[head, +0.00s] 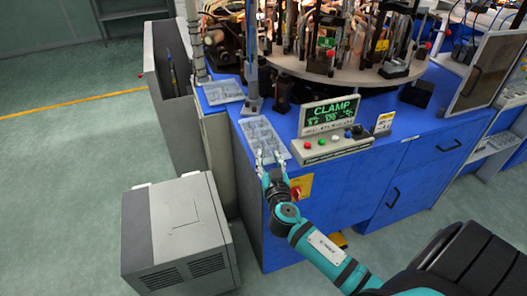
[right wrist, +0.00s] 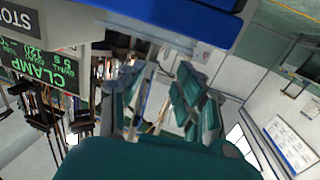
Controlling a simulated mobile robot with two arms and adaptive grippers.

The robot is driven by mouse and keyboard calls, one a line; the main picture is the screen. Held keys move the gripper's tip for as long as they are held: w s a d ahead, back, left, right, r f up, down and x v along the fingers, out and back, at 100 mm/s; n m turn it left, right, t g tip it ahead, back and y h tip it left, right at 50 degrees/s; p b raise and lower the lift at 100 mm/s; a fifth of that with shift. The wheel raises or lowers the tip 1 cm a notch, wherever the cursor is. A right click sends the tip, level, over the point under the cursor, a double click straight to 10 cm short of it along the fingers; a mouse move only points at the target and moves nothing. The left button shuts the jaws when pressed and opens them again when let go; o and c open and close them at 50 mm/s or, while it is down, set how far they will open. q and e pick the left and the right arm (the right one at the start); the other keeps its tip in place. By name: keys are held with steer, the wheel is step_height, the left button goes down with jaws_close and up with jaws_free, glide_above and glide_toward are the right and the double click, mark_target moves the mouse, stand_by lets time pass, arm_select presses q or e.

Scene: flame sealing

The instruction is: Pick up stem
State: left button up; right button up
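My right gripper (head: 268,158) is at the front edge of a grey compartment tray (head: 258,130) on the blue machine's top. Its two fingers stand apart, with nothing visible held between them. In the right wrist view the fingers of the right gripper (right wrist: 165,85) also show apart. The tray holds small pale pieces, too small to tell apart, so I cannot pick out a stem for certain. My left gripper is not in view.
A CLAMP display panel (head: 328,115) with coloured buttons stands right of the tray. A second grey tray (head: 222,91) lies behind it. A round turntable (head: 350,72) with fixtures and flames is at the back. A grey cabinet (head: 178,232) stands at left.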

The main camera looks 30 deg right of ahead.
mark_target(264, 156)
steer(key=x, duration=0.2)
steer(key=p+x, duration=0.1)
steer(key=x, duration=0.2)
steer(key=shift+w+a+f, duration=0.15)
steer(key=shift+w+f, duration=0.15)
steer(key=shift+w, duration=0.1)
steer(key=shift+s, duration=0.1)
jaws_close()
